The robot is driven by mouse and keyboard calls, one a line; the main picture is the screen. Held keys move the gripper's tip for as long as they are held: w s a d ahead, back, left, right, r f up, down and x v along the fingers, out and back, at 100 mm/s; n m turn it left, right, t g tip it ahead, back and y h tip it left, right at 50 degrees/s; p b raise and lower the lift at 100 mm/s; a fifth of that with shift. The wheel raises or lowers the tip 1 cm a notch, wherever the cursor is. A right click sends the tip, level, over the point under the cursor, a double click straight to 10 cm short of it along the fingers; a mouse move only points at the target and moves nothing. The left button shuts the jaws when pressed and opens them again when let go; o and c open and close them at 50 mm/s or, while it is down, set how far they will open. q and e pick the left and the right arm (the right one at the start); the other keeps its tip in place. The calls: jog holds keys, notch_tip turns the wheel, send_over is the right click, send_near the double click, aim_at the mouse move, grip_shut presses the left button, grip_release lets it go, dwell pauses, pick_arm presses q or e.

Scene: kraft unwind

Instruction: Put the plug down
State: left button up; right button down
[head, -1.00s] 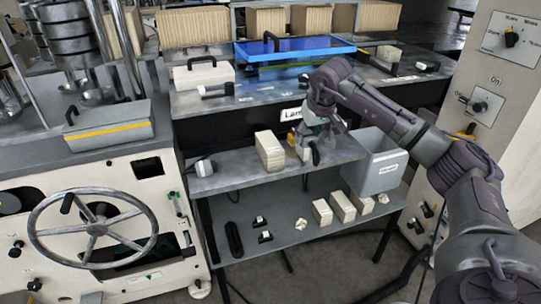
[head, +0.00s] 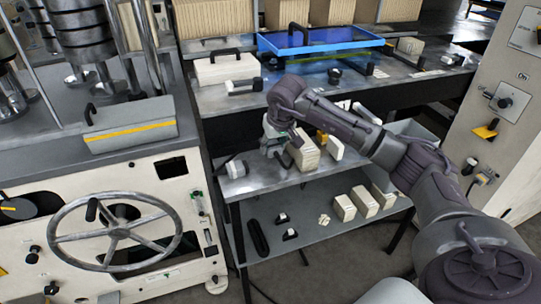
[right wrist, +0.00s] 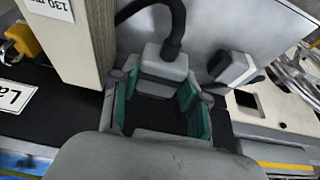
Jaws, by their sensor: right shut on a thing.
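The plug (right wrist: 163,68) is a grey block with a thick black cable, held between the green pads of my right gripper (right wrist: 162,100) in the right wrist view. In the head view my right gripper (head: 273,148) is over the small upper shelf (head: 262,180), left of a cream block (head: 304,152). My arm partly hides the plug there, and I cannot tell whether it touches the shelf. A second, similar grey-and-black piece (head: 237,167) lies to the left, near the shelf edge; it also shows in the right wrist view (right wrist: 233,68). My left gripper is not in view.
The cream block (right wrist: 68,45) stands close beside my gripper. A grey bin (head: 415,130) is at the shelf's right. The lower shelf (head: 330,215) holds several blocks and small parts. The machine with a handwheel (head: 115,232) is at left. The shelf's front left is bare.

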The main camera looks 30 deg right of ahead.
aim_at(271, 156)
jog(key=shift+a+f, duration=0.4)
jog(key=shift+a, duration=0.25)
notch_tip(271, 156, down, 3)
jog(key=shift+f+p, duration=0.2)
jog(key=shift+p, duration=0.35)
jog(key=shift+d+f, duration=0.1)
jog(key=shift+f, duration=0.35)
jog(key=c, duration=0.6)
grip_release()
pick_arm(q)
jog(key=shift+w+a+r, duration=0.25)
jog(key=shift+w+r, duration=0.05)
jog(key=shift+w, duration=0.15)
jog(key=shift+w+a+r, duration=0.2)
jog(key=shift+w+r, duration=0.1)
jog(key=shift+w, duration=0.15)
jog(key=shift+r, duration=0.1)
